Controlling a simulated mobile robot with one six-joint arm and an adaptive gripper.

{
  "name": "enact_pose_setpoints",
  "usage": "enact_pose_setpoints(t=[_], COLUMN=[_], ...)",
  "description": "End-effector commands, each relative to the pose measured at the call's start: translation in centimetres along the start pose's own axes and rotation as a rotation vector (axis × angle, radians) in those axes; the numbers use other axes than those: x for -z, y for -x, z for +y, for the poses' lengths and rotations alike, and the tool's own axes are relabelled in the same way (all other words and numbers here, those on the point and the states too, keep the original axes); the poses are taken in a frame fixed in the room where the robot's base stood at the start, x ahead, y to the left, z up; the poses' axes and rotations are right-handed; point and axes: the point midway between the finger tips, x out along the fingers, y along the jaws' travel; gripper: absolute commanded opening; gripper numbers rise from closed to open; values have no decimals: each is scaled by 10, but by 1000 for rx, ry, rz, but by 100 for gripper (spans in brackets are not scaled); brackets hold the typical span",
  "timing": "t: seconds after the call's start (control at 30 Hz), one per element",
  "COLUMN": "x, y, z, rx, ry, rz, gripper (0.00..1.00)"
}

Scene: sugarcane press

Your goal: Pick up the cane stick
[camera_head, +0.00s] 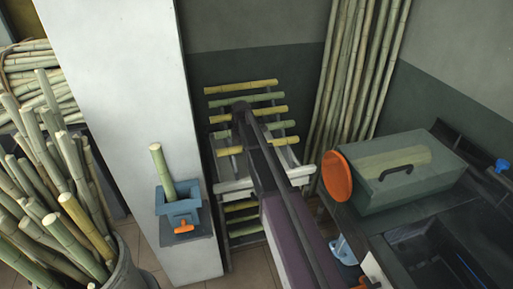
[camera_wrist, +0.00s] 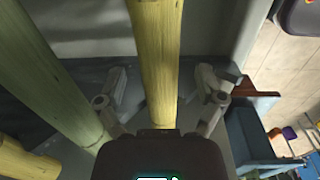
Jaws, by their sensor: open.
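In the wrist view, a yellow cane stick (camera_wrist: 160,40) runs down the middle of the picture, between the two spread fingers of my gripper (camera_wrist: 162,88). The fingers are open, with a gap on each side of the stick. A greener cane (camera_wrist: 50,75) lies to the left, and another yellow cane (camera_wrist: 22,160) shows at the lower left. In the head view, yellow and green canes, such as the top one (camera_head: 241,87), lie across a rack. My arm reaches in front of this rack and hides part of it. Which rack cane is between the fingers cannot be told.
A blue holder (camera_head: 180,210) with an upright cane (camera_head: 161,170) stands left of the rack. A bin of canes (camera_head: 130,275) is at the lower left. A green press housing (camera_head: 395,170) with an orange funnel (camera_head: 337,176) stands right. Tall canes (camera_head: 355,70) lean behind.

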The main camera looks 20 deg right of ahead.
Motion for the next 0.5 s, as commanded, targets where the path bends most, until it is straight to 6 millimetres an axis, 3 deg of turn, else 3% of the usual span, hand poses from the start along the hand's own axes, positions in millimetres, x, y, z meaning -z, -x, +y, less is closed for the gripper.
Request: enact_pose_setpoints(t=[0.23, 0.27, 0.5], x=[0, 0, 0], y=[0, 0, 0], z=[0, 0, 0], rx=[0, 0, 0], ry=[0, 0, 0], rz=[0, 0, 0], gripper=[87, 82, 10])
